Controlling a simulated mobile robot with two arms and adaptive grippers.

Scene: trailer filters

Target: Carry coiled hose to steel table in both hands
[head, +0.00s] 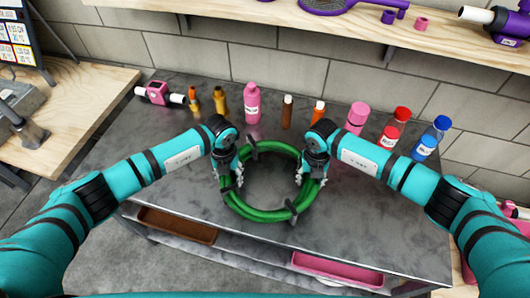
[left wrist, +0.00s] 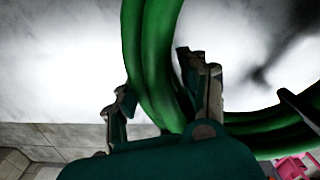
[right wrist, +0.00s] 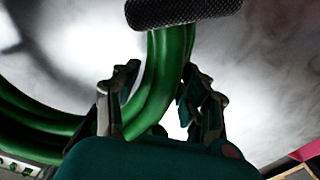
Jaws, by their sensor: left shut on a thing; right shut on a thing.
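The green coiled hose (head: 268,214) is a ring with dark ties around it, over the grey steel table (head: 370,225) in the head view. I cannot tell whether it touches the tabletop. My left gripper (head: 230,184) is shut on the left side of the coil. My right gripper (head: 311,181) is shut on the right side. In the left wrist view the hose (left wrist: 152,60) runs between the left fingers (left wrist: 160,95). In the right wrist view the hose (right wrist: 168,70) passes between the right fingers (right wrist: 160,100), below a dark textured band (right wrist: 180,10).
Along the table's back stand a pink bottle (head: 252,104), small brown and orange bottles, a pink jar (head: 357,117), a red bottle (head: 393,128) and a blue-capped bottle (head: 431,138). A pink valve-like part (head: 159,93) lies back left. The table's front right is clear. Trays sit below.

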